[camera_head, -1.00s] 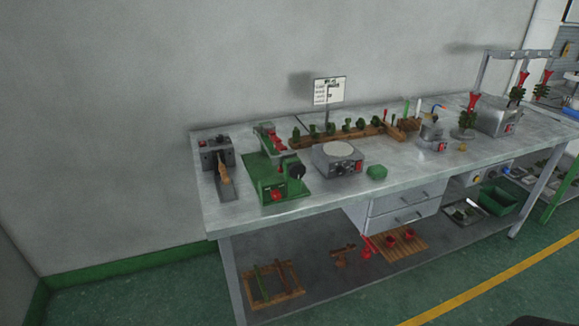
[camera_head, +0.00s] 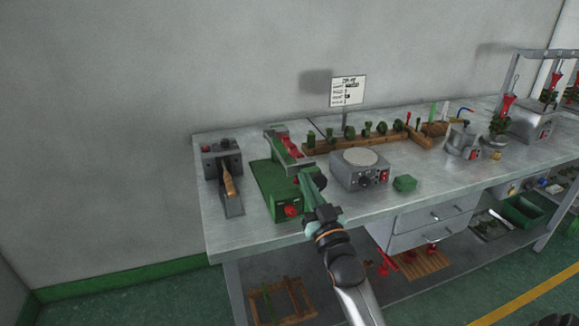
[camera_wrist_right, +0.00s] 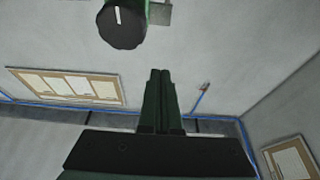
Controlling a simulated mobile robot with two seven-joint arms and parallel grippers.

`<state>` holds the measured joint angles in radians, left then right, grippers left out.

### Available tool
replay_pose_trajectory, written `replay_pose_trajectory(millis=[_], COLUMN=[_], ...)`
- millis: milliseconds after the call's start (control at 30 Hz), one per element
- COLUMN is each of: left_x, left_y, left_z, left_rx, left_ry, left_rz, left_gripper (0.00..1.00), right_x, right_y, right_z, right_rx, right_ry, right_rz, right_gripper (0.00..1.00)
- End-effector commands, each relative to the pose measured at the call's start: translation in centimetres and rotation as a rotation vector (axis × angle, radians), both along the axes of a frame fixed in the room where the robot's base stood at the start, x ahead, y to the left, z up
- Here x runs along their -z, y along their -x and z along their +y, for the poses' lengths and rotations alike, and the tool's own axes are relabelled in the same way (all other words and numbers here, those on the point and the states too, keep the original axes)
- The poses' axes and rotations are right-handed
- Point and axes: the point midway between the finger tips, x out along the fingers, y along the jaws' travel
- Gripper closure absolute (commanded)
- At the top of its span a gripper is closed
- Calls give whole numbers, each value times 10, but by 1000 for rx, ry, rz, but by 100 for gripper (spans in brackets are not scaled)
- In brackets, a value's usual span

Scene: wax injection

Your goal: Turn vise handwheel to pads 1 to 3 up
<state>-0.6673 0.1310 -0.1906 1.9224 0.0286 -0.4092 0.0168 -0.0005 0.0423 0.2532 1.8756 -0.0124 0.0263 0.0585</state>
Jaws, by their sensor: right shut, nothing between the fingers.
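The green vise unit (camera_head: 263,180) stands near the left end of the workbench, with red parts (camera_head: 294,151) on its upper block. Its dark handwheel (camera_head: 321,182) is on the right side, partly covered by my right gripper. In the right wrist view the handwheel (camera_wrist_right: 121,26) is a black round knob with a white mark, at the top left, ahead of the fingers. My right gripper (camera_head: 308,174) is beside the handwheel. Its fingers (camera_wrist_right: 160,75) are together and empty, and they look apart from the knob.
A grey device with a wooden handle (camera_head: 229,181) stands left of the vise. A wooden rack (camera_head: 372,139) with green pieces lies behind. The workbench front (camera_head: 236,235) is bare.

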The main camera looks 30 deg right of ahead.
Motion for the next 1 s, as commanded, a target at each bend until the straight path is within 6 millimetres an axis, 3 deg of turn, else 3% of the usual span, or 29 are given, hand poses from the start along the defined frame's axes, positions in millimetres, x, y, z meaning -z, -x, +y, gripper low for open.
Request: replay_pose_trajectory(millis=[567,600,700,1000], left_x=[-4,-2,-1,0], left_y=[5,5,5,6], left_z=[3,3,3,3], left_rx=[-5,-6,-6,-5], left_ry=[-2,-3,-3,-4], left_rz=[1,1,2,9], left_gripper=[50,50,50,50], right_x=[-33,-18,-4,9], right_y=[-92,-89,-88,-88], right_z=[-22,-21,-20,-20], right_rx=[-1,-2,-3,-2], right_ry=[2,-1,0,2], right_rz=[3,11,8,5], right_gripper=[100,100,100,100])
